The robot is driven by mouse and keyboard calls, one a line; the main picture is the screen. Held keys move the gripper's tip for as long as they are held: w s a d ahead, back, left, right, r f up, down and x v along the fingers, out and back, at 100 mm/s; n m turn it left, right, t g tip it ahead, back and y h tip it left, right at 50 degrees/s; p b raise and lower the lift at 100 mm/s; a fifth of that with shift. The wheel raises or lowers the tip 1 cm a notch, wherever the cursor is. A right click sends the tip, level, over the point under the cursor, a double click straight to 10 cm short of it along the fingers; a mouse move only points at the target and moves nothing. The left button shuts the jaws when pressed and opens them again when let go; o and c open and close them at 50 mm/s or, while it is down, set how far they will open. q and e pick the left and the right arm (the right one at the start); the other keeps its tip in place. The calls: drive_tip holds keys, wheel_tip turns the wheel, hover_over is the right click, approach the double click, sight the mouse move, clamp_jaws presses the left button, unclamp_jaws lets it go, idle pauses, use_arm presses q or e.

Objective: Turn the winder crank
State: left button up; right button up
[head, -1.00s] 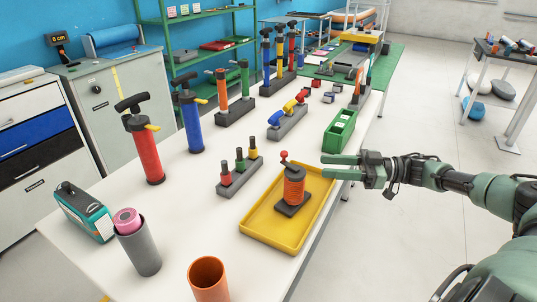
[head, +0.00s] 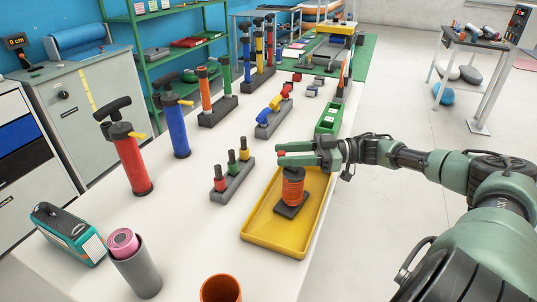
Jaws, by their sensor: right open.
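The winder (head: 293,188) is an orange-red spool on a dark square base, standing upright in a yellow tray (head: 262,245). The red knob (head: 281,154) of its crank shows at the tips of my right gripper (head: 290,155). The rest of the crank is mostly hidden behind the fingers. My right gripper reaches in from the right, above the spool, with its fingers open around or just beside the knob; I cannot tell if they touch it. My left gripper is not in view.
A green bin (head: 328,120) stands just behind the tray. A block with small coloured pegs (head: 232,182) is left of it. Red (head: 130,160) and blue (head: 175,125) pumps stand further left. An orange cup (head: 220,289) is at the front.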

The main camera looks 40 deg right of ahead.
drive_tip(key=x, duration=0.4)
drive_tip(key=shift+w+a, duration=0.2)
clamp_jaws()
drive_tip(key=s+d+m+t+h+p, duration=0.1)
drive_tip(key=d+m+h+p, duration=0.3)
drive_tip(key=m+h+p, duration=0.5)
drive_tip(key=s+d+m+t+h+p, duration=0.2)
drive_tip(key=d+m+h+p, duration=0.3)
drive_tip(key=h+p, duration=1.2)
drive_tip(key=shift+m+t+p, duration=0.3)
drive_tip(key=shift+m+p, duration=1.1)
drive_tip(key=shift+m, duration=1)
